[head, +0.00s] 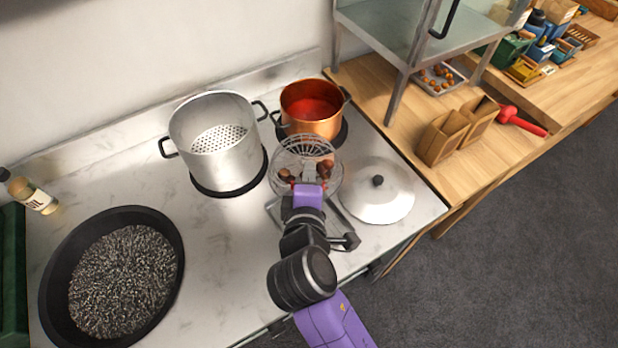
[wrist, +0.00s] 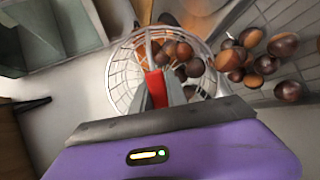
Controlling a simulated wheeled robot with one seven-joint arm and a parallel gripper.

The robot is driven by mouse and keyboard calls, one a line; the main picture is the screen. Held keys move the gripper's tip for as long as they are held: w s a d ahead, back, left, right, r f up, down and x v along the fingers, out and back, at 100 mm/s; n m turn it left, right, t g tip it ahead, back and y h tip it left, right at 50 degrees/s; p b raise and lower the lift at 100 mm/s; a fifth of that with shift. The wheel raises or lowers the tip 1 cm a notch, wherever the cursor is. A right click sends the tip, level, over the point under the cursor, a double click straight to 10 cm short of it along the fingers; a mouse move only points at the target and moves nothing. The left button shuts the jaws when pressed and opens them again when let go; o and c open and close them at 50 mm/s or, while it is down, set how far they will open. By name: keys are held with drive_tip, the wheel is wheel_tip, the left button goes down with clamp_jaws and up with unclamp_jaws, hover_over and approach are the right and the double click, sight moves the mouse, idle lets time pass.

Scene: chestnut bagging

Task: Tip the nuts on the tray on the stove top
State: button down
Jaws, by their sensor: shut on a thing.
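My gripper (head: 308,190) is shut on the red handle (wrist: 156,88) of a wire skimmer (head: 305,148). The skimmer's round basket (wrist: 118,75) is over the stove top (head: 225,240) and holds several brown chestnuts (head: 325,168). A grey metal tray (head: 273,212) lies below, mostly hidden by my arm and the skimmer. In the wrist view several more chestnuts (wrist: 267,64) show right of the basket, outside its rim, in front of a grey gridded surface. I cannot tell whether they are falling or resting on the tray.
A silver pot (head: 215,140) with a perforated insert and a copper pot (head: 312,108) of red liquid stand behind. A domed lid (head: 376,192) is close on the right. A black pan (head: 60,285) of dark grit is at left. Paper bags (head: 442,138) stand on the wooden counter.

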drive_tip(key=shift+s+d+f+t+b, duration=0.1)
drive_tip(key=shift+s+f+t+b, duration=0.3)
drive_tip(key=shift+b, duration=1.35)
drive_tip(key=shift+s+d+f+t+b, duration=0.15)
drive_tip(key=shift+t+b, duration=0.45)
drive_tip(key=shift+b, duration=1.15)
drive_tip(key=b, duration=0.1)
drive_tip(key=t+b, duration=0.1)
drive_tip(key=b, duration=0.1)
drive_tip(key=shift+s+a+f+b, duration=0.1)
drive_tip(key=shift+s+f+b, duration=0.1)
drive_tip(key=shift+s+b, duration=0.1)
drive_tip(key=shift+s+f+t+b, duration=0.15)
drive_tip(key=shift+t+b, duration=0.15)
drive_tip(key=shift+b, duration=0.55)
drive_tip(key=b, duration=0.2)
drive_tip(key=t+b, duration=0.1)
drive_tip(key=b, duration=0.2)
drive_tip(key=shift+s+f+m, duration=0.2)
drive_tip(key=shift+s+m, duration=0.1)
drive_tip(key=shift+s, duration=0.1)
drive_tip(key=t+b, duration=0.1)
drive_tip(key=b, duration=0.2)
drive_tip(key=shift+s, duration=0.2)
drive_tip(key=shift+s+f+t+b, duration=0.15)
drive_tip(key=shift+t+b, duration=0.25)
drive_tip(key=shift+b, duration=0.85)
